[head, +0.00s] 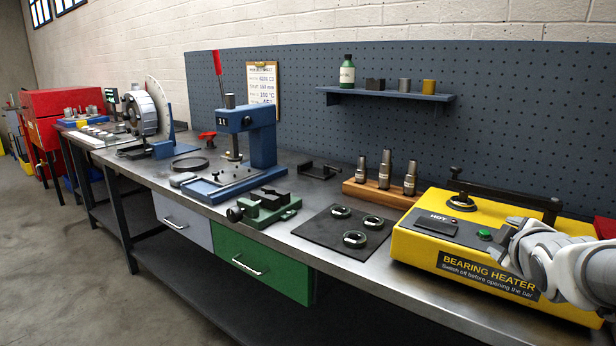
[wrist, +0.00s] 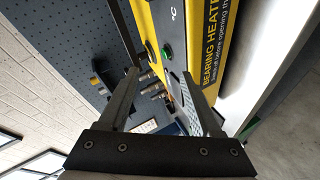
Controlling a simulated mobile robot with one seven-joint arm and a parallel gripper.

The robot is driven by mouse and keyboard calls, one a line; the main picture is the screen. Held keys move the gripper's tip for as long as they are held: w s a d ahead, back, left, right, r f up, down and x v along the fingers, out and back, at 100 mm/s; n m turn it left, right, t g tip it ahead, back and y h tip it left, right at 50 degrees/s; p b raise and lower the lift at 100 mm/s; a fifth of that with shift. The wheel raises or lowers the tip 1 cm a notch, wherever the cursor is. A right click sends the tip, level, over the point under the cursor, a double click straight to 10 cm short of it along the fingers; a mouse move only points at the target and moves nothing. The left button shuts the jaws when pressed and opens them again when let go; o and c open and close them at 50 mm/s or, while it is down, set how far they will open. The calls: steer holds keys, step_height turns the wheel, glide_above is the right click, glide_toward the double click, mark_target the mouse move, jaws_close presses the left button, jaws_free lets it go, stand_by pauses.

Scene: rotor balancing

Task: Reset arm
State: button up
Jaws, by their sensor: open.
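My arm shows at the right edge of the head view, its pale grey links in front of the right part of the yellow bearing heater (head: 440,240). My gripper (wrist: 160,73) shows in the wrist view with its two dark fingers apart and nothing between them. The heater also shows in the wrist view (wrist: 205,25), turned on its side, beyond the fingertips. In the head view the fingers cannot be made out clearly.
The steel bench (head: 330,265) carries a black mat (head: 320,238) with three rings, a wooden block (head: 375,192) with three posts, a green vice (head: 265,206) and a blue press (head: 262,140). A shelf (head: 385,94) hangs on the pegboard behind. The bench's front edge is open.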

steer(key=s+a+f+m+g+y, duration=0.35)
steer(key=s+a, duration=0.55)
steer(key=a, duration=0.3)
steer(key=s+a+f+m+g+y, duration=0.25)
steer(key=s+a+m, duration=0.25)
steer(key=s+a, duration=0.5)
step_height(320, 180, up, 20)
steer(key=w+a+g+p, duration=0.1)
steer(key=p, duration=1.9)
steer(key=shift+a+h, duration=0.15)
steer(key=shift+h, duration=0.15)
